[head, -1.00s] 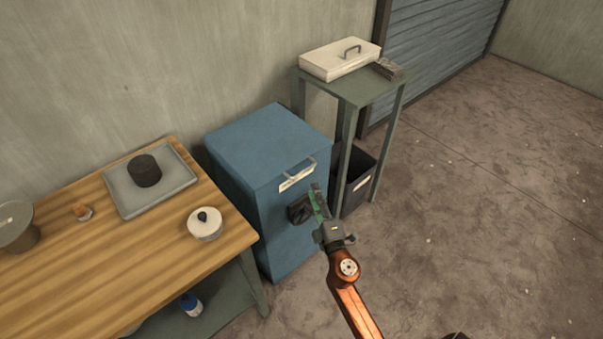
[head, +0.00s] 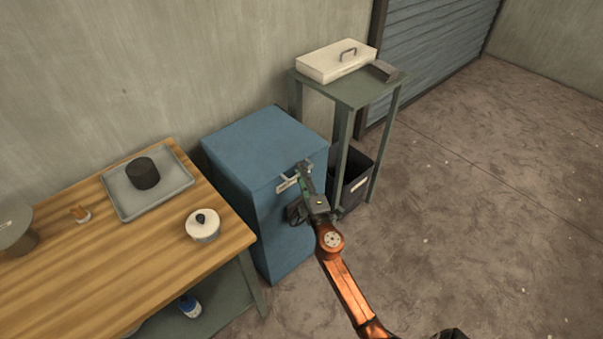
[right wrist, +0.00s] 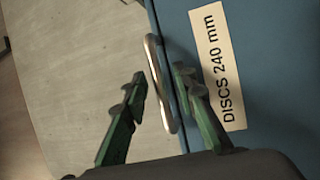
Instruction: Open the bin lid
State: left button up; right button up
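The blue bin (head: 267,213) stands between the wooden table and a small stand, its lid (head: 262,147) lying shut. A metal handle (head: 288,178) is at the lid's front edge, partly hidden by my right gripper (head: 303,172). In the right wrist view the handle (right wrist: 160,85) lies between the two green fingers of my right gripper (right wrist: 158,88). The fingers are apart, with the right one close to the handle. A label reading "DISCS 240 mm" (right wrist: 218,68) is on the blue surface beside it. My left gripper is not in view.
At right, the green stand (head: 350,92) carries a white box lid (head: 336,62), with a black container (head: 354,183) below. The floor at right is clear.

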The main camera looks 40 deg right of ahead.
jog(key=shift+c, duration=0.7)
grip_shut()
